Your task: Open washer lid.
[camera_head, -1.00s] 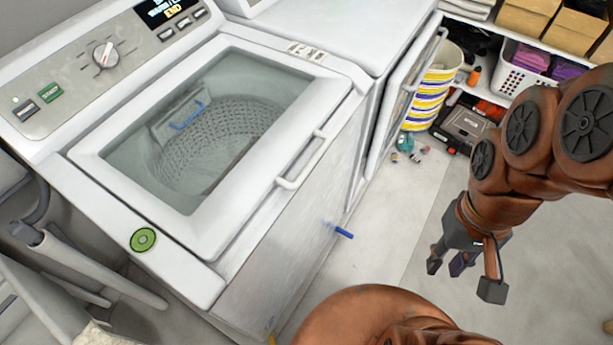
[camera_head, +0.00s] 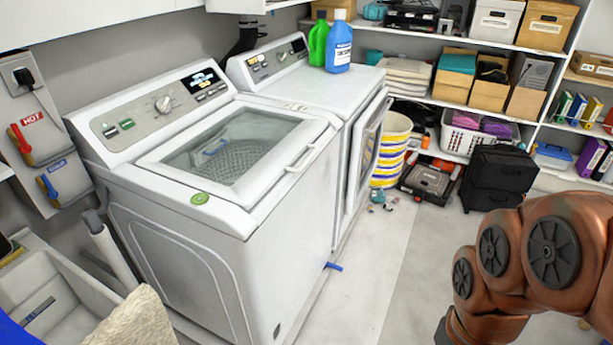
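The white top-loading washer (camera_head: 190,255) stands at left centre. Its lid (camera_head: 168,157) has a white frame and a clear window and lies shut on the top. Through the window the perforated drum shows. The lid's white handle (camera_head: 301,158) is on its right edge. My copper-coloured arm (camera_head: 530,255) is at the lower right, apart from the washer. My gripper is below the bottom edge of the view, so its fingers are hidden.
A dryer (camera_head: 345,95) with green (camera_head: 318,40) and blue (camera_head: 338,48) bottles stands right behind the washer. A striped basket (camera_head: 390,150), black case (camera_head: 492,178) and loaded shelves are at the back right. A sink (camera_head: 50,290) is at lower left. The floor (camera_head: 375,265) right of the washer is mostly clear.

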